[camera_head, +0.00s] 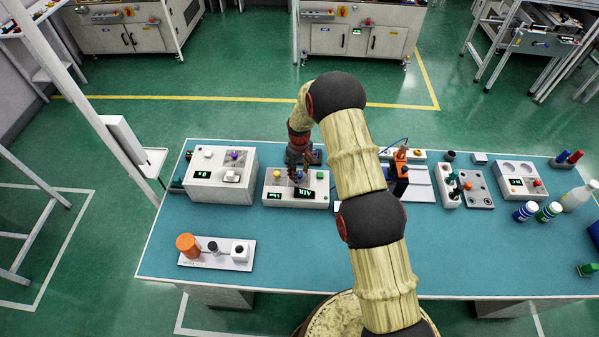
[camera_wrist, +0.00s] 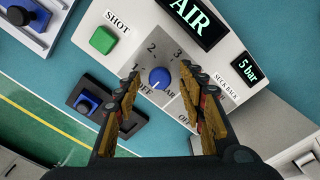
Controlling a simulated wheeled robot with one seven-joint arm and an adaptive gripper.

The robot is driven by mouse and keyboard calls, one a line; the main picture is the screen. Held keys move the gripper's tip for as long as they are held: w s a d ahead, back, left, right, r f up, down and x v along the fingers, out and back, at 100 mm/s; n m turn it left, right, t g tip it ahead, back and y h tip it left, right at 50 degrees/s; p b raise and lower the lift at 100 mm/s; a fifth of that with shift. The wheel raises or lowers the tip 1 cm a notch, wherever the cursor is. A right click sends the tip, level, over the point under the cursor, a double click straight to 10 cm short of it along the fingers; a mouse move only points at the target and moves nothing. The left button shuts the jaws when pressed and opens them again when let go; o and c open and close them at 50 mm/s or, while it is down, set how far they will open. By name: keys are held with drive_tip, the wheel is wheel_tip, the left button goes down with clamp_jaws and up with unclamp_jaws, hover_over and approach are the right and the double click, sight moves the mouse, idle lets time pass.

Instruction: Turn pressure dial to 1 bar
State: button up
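The white dispenser box (camera_head: 285,186) stands on the table, with an "AIR" display (camera_wrist: 190,15) and a small display (camera_wrist: 248,68) that appears to read "5 bar". The blue pressure dial (camera_wrist: 160,78) is on its panel, with 1, 2, 3, "OFF" and "BAR" marked around it. A small white mark shows on the dial's lower left; its exact setting is hard to tell. My gripper (camera_wrist: 160,74) is open, with one finger on each side of the dial and a visible gap to each. In the head view my gripper (camera_head: 299,160) is over the box.
A blue button on a dark base (camera_wrist: 88,103) lies beside the box. A white device (camera_head: 222,185) stands left of the box, and an orange-and-black tool (camera_head: 399,173) stands right. The front table middle is clear.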

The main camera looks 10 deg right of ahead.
drive_tip(key=shift+c, duration=1.1)
drive_tip(key=c, duration=0.7)
clamp_jaws()
drive_tip(key=shift+f+m, duration=0.1)
drive_tip(key=shift+m, duration=0.2)
drive_tip(key=shift+m+b, duration=1.2)
drive_tip(key=shift+b, duration=0.05)
drive_tip(key=m+b, duration=0.1)
drive_tip(key=m, duration=0.1)
drive_tip(key=shift+m, duration=0.4)
drive_tip(key=m+b, duration=0.2)
drive_tip(key=m, duration=0.3)
drive_tip(key=shift+m+b, duration=0.35)
drive_tip(key=shift+m, duration=0.05)
